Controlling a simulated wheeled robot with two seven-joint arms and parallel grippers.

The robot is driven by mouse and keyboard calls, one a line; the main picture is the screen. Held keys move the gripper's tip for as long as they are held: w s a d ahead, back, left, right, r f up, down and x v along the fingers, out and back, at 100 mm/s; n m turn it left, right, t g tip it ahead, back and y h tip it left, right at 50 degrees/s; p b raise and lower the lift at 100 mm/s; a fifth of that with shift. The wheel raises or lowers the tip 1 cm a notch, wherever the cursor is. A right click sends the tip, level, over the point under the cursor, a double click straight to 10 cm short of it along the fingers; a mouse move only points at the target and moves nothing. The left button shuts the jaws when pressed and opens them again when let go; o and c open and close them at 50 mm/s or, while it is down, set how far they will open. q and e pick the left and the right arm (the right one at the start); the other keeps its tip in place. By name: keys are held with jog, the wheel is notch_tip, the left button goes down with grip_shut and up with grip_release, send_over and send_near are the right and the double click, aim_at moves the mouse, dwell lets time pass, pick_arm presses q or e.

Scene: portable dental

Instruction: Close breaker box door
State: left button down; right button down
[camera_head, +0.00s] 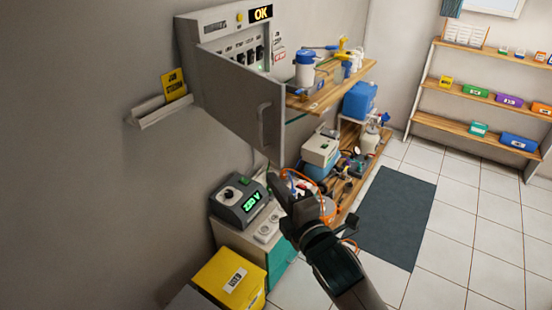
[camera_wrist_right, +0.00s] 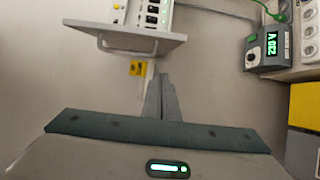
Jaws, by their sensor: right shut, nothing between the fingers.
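The breaker box (camera_head: 210,25) hangs on the left wall, with a row of switches and an "OK" display at its top. Its grey door (camera_head: 215,95) stands open, swung out from the wall, with a bar handle (camera_head: 262,125) near its free edge. The door also shows nearly edge-on in the right wrist view (camera_wrist_right: 165,42), with its handle (camera_wrist_right: 125,50) beneath it. My right gripper (camera_head: 274,183) is shut and empty, below the door's free edge in the head view and apart from the handle. It also shows in the wrist view (camera_wrist_right: 162,82). My left gripper is out of view.
A wooden shelf (camera_head: 325,88) with bottles and tools is just right of the door. Below stand a voltage unit (camera_head: 238,203) with a green display and a yellow box (camera_head: 228,280). A yellow sign (camera_head: 174,84) sits on a wall ledge. Open floor lies to the right.

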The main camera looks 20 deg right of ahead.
aim_at(277, 161)
jog(key=w+d+p, duration=0.1)
jog(key=w, duration=0.1)
jog(key=w+d+p, duration=0.1)
jog(key=w, duration=0.2)
jog(key=w+p, duration=0.1)
jog(key=w, duration=0.2)
jog(key=shift+d+p, duration=0.35)
jog(key=shift+d, duration=0.05)
jog(key=shift+d, duration=0.1)
